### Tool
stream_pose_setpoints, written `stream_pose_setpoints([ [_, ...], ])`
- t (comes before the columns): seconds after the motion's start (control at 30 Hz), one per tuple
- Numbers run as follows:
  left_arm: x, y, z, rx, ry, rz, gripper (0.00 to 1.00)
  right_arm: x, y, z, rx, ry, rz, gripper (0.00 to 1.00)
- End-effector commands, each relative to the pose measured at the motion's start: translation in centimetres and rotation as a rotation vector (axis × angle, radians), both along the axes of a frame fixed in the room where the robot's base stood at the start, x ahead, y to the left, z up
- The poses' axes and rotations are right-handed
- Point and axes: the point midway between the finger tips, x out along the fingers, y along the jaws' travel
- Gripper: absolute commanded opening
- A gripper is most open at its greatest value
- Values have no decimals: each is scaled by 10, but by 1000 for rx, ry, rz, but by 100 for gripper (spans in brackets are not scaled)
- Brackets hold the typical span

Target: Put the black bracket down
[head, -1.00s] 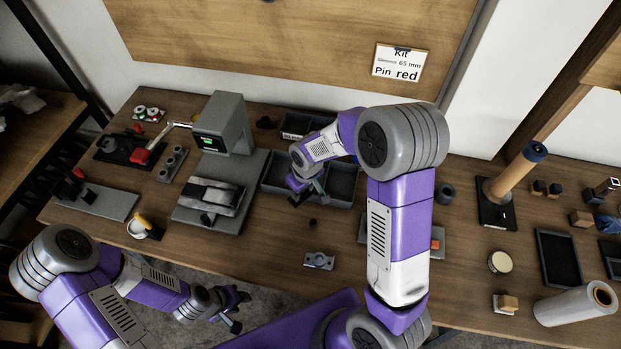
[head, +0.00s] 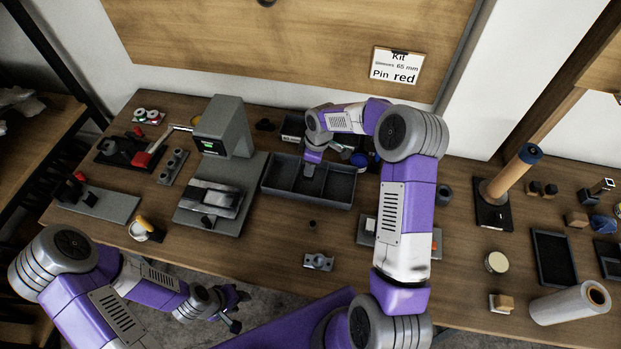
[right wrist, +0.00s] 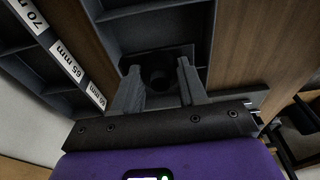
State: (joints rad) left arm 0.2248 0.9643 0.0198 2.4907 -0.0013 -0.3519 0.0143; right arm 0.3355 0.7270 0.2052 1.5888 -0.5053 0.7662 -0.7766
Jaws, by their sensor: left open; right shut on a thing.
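The black bracket (right wrist: 160,70) shows as a dark piece with a round hole in the right wrist view. My right gripper (right wrist: 157,78) is shut on it, with one finger at each side. In the head view my right gripper (head: 310,168) is over the back part of the grey divided tray (head: 307,201). The bracket is hard to make out there, and I cannot tell if it touches the tray. My left gripper (head: 236,312) is open and empty, in front of the bench's near edge.
Labelled bins (right wrist: 66,67) show at the left of the right wrist view. The grey machine (head: 225,128) stands left of the tray. A metal block (head: 318,262) lies on the bare bench in front of it. A paper roll (head: 570,303) lies at the right.

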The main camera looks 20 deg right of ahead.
Motion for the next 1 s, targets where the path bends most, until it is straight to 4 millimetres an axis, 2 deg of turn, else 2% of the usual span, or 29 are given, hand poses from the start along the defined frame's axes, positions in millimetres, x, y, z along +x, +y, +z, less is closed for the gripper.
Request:
stream_pose_setpoints([
  [0.03, 0, 0, -2, 0, 0, 0, 43, -1, 0, -11, 0, 2, -1, 1],
  [0.1, 0, 0, -3, 0, 0, 0, 43, -1, 0, -22, 0, 2, -1, 1],
  [0.33, 0, 0, -4, 0, 0, 0, 43, 0, 0, -40, 0, 0, -2, 1],
  [0.5, 0, 0, -6, 0, 0, 0, 43, 0, 0, -64, 0, 0, -3, 1],
  [0.9, 0, 0, -10, 0, 0, 0, 43, 0, 0, -71, 0, -2, -3, 1],
  [0.93, 0, 0, -9, 0, 0, 0, 43, 0, 0, -71, 0, 0, -3, 45],
  [1.0, 0, 0, -9, 0, 0, 0, 43, 0, 0, -70, 0, 0, -3, 56],
])
